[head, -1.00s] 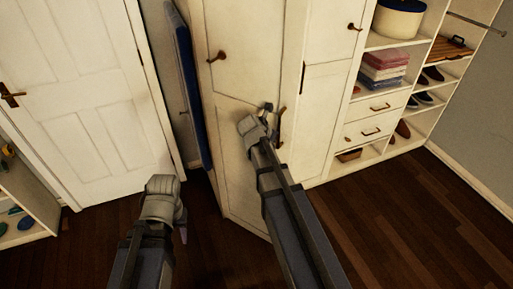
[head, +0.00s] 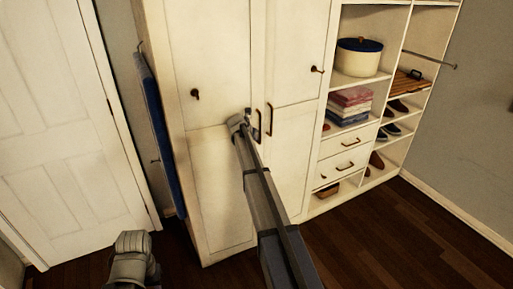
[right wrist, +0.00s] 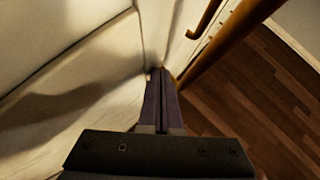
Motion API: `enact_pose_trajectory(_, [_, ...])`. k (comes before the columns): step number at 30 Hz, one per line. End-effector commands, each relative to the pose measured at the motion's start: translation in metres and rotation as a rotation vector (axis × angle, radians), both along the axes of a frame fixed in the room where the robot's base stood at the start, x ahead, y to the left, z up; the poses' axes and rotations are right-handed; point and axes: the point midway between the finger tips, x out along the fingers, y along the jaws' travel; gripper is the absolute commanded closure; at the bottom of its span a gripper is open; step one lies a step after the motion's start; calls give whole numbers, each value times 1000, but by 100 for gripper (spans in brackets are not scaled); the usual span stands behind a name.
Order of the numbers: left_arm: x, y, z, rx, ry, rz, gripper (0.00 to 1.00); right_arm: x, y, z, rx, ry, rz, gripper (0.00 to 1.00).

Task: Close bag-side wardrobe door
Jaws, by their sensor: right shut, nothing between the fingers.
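The white wardrobe's left door (head: 205,60) stands upright and looks nearly flush with the right door (head: 295,50); I cannot tell whether a small gap remains. My right gripper (head: 247,117) is shut and empty at the left door's right edge, near the handles. In the right wrist view its fingers (right wrist: 160,75) point into the corner beside the cream door panel (right wrist: 75,75), with a brown handle (right wrist: 205,18) to the right. My left gripper is low at the left in the head view (head: 132,245); its fingers are not clear.
A blue item (head: 160,130) hangs on the wardrobe's left side. A white room door (head: 60,130) is at far left. Open shelves with a round box (head: 360,58), folded cloths (head: 350,102) and shoes stand at right. The wood floor (head: 390,240) at front right is clear.

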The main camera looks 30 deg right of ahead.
Motion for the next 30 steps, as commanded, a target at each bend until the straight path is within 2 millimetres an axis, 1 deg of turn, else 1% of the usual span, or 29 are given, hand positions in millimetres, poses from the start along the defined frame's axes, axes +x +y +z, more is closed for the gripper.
enact_pose_trajectory(1, [0, 0, 0, 0, 0, 0, 55, 13, -2, 0, 0, 0, 0, 100])
enact_pose_trajectory(3, [0, 0, 0, 0, 0, 0, 55, 22, -4, 0, 0, 1, 1, 100])
enact_pose_trajectory(9, [0, 0, 0, 0, 0, 0, 55, 38, -5, 0, 0, 1, 1, 100])
enact_pose_trajectory(16, [0, 0, 0, 0, 0, 0, 55, 44, -5, 0, -2, -1, 1, 100])
enact_pose_trajectory(30, [0, 0, 3, 0, 0, 0, 55, 46, -4, 3, -3, -4, 3, 100])
